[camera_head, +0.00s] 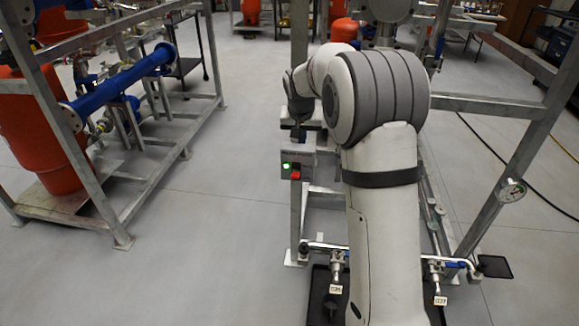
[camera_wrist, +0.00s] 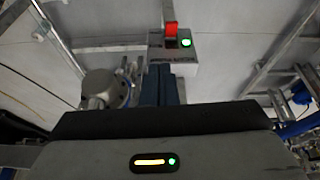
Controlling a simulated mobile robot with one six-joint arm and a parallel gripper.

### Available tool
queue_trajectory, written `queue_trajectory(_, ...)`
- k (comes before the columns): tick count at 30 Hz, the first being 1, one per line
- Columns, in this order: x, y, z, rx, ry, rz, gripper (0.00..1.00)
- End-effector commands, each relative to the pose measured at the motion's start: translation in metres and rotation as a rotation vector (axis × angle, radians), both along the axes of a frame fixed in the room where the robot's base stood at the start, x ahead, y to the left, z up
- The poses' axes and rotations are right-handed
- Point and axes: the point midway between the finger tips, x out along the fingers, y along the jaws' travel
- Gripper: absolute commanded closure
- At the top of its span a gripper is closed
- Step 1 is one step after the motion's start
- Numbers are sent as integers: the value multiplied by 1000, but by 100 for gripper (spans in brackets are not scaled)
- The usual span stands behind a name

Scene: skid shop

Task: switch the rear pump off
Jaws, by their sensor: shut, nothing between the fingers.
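A small grey control box (camera_head: 298,158) is fixed to an upright post of the skid, left of my arm in the head view. It carries a lit green lamp (camera_head: 286,165) and a red control (camera_head: 296,175) beside it. In the wrist view the box (camera_wrist: 178,58) is at top centre, with the red control (camera_wrist: 170,30) and the glowing green lamp (camera_wrist: 186,43). My gripper (camera_wrist: 162,72) is shut and empty, its fingers pointing toward the box. In the head view my gripper (camera_head: 298,132) is just above the box. Whether the fingertips touch it cannot be told. The box's lettering is unreadable.
A second skid with a red tank (camera_head: 40,135) and blue pipe (camera_head: 120,85) stands at left. Frame posts and a gauge (camera_head: 512,190) are at right. Tagged valves (camera_head: 336,288) sit low in front. The floor (camera_head: 215,200) between the skids is clear.

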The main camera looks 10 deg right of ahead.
Motion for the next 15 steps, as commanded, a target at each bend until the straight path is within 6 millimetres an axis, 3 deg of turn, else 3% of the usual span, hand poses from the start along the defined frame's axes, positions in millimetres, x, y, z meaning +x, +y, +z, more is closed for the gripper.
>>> queue_trajectory(1, 20, 2, -20, 0, -4, -11, 100)
queue_trajectory(6, 65, 6, -57, 1, -28, -44, 100)
queue_trajectory(10, 80, 8, -71, 2, -38, -56, 100)
queue_trajectory(15, 84, 8, -74, 3, -41, -61, 100)
